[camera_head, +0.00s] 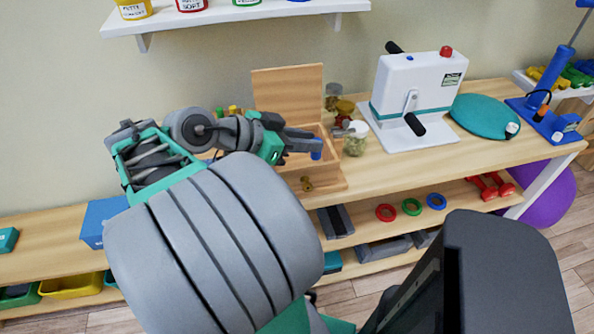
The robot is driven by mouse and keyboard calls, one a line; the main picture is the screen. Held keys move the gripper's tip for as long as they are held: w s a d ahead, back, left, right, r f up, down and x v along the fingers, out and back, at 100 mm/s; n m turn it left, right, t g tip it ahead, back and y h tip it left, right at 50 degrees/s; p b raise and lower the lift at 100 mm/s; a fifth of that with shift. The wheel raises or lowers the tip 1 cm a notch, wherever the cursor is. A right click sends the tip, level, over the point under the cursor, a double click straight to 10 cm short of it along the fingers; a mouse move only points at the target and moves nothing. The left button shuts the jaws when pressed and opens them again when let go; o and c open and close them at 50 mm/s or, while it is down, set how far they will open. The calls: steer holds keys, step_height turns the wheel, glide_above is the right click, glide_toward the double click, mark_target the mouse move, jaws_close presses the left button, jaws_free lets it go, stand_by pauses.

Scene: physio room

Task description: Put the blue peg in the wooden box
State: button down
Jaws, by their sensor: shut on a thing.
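The wooden box (328,177) stands on the wooden table, with its light wooden lid (287,91) raised upright at the back. My gripper (312,142) reaches in from the left and is over the box. It is shut on the blue peg (316,149), which hangs upright at its tip above the box opening. My arm hides the left part of the box, and its inside is mostly hidden.
Glass jars (355,139) stand close to the box's right side. A white machine with a crank (413,95) and a teal disc (483,117) are farther right. A white shelf (236,14) hangs above. Coloured rings (411,206) lie on the lower shelf.

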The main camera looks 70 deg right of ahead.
steer(key=w+d+f, duration=0.1)
steer(key=d+f, duration=0.2)
steer(key=d, duration=0.1)
steer(key=d+f+b, duration=0.1)
steer(key=d+f, duration=0.2)
steer(key=d, duration=0.1)
steer(key=w+d+f, duration=0.1)
steer(key=d+f, duration=0.2)
steer(key=d, duration=0.2)
steer(key=shift+w+b, duration=0.3)
steer(key=shift+w+d+f, duration=0.1)
steer(key=shift+f, duration=0.1)
steer(key=shift+w+d+f, duration=0.1)
steer(key=shift+d+f, duration=0.1)
steer(key=shift+f, duration=1.55)
steer(key=shift+f, duration=0.1)
steer(key=shift+f, duration=0.15)
steer(key=c, duration=1.3)
jaws_free()
